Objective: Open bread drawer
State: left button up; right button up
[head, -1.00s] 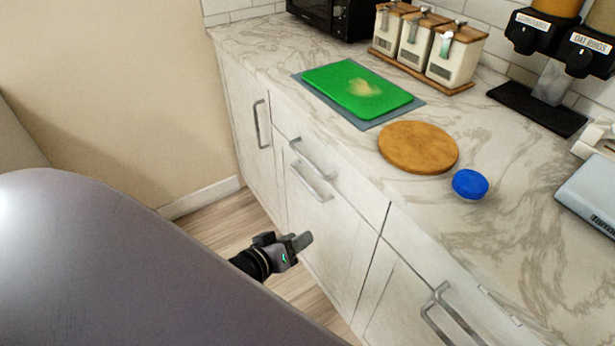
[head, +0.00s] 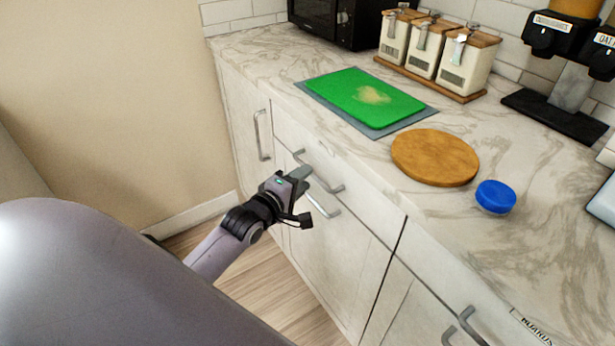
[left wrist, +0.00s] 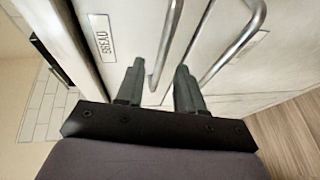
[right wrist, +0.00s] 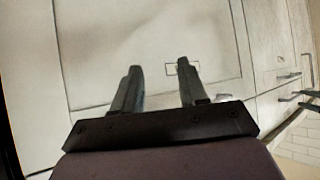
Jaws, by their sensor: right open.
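The bread drawer (head: 365,205) is the shallow front below the counter, and it is shut. Its BREAD label (left wrist: 101,38) and bar handle (left wrist: 171,42) show in the left wrist view; the handle also shows in the head view (head: 325,174). My left gripper (head: 302,173) is at this handle. In the left wrist view my left gripper (left wrist: 160,68) is open, with the near end of the handle appearing between its fingers; contact cannot be told. My right gripper (right wrist: 160,66) is open and empty, facing a pale cabinet front; it is not in the head view.
A second handle (head: 322,202) sits just below the drawer handle, on the cabinet door. The counter above holds a green cutting board (head: 365,96), a round wooden board (head: 435,157) and a blue lid (head: 495,196). Floor (head: 290,290) is clear beside the cabinets.

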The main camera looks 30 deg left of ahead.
pick_arm(q)
jog(key=shift+w+f, duration=0.25)
jog(key=shift+w, duration=1.05)
grip_shut()
